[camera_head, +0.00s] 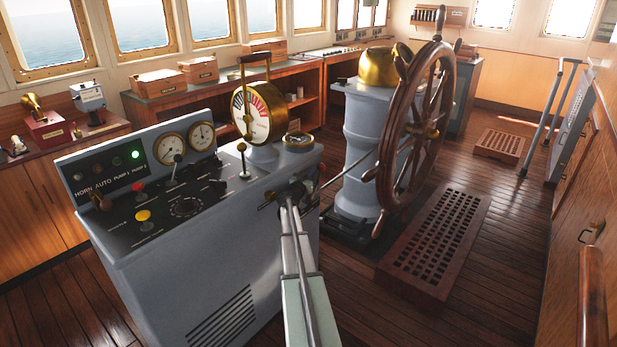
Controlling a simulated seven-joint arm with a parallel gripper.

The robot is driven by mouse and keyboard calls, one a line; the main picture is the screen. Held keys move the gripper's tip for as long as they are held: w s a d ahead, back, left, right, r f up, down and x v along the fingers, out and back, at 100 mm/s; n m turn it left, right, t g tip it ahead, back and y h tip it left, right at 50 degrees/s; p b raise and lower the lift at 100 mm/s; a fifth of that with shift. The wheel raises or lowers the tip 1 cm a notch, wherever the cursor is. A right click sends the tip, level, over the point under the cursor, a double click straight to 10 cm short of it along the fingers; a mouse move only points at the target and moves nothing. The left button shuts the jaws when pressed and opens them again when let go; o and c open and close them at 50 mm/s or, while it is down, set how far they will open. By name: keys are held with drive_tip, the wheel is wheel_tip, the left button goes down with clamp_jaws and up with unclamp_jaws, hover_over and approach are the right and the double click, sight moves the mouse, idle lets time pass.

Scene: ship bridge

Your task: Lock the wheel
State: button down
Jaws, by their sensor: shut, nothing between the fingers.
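The large wooden ship's wheel (381,163) stands upright on the right side of a grey pedestal (357,150) with a brass top (376,68). Its hub is brass and its spoke handles stick out past the rim. I cannot make out a separate wheel lock. My gripper (297,187) is shut and empty at the right end of the grey control console, left of the wheel and apart from it. My arm comes up from the bottom of the picture and hides part of the console's side. The fingertips are small and dark here, so contact with the console cannot be told.
The console (190,190) carries levers, gauges, buttons and a brass telegraph dial (259,113). A wooden grating (436,240) lies on the floor below the wheel. Cabinets line the window wall.

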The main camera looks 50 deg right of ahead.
sight(321, 167)
drive_tip(key=shift+d+f, duration=0.15)
drive_tip(key=shift+d, duration=2.65)
drive_tip(key=shift+d, duration=0.25)
drive_tip(key=s+a+r, duration=0.1)
drive_tip(key=a+r, duration=0.1)
drive_tip(key=a, duration=0.5)
drive_tip(key=s+a+r, duration=0.1)
drive_tip(key=a+r, duration=0.2)
drive_tip(key=a, duration=0.3)
drive_tip(key=shift+s+a, duration=0.3)
drive_tip(key=shift+a, duration=0.05)
drive_tip(key=shift+r, duration=0.1)
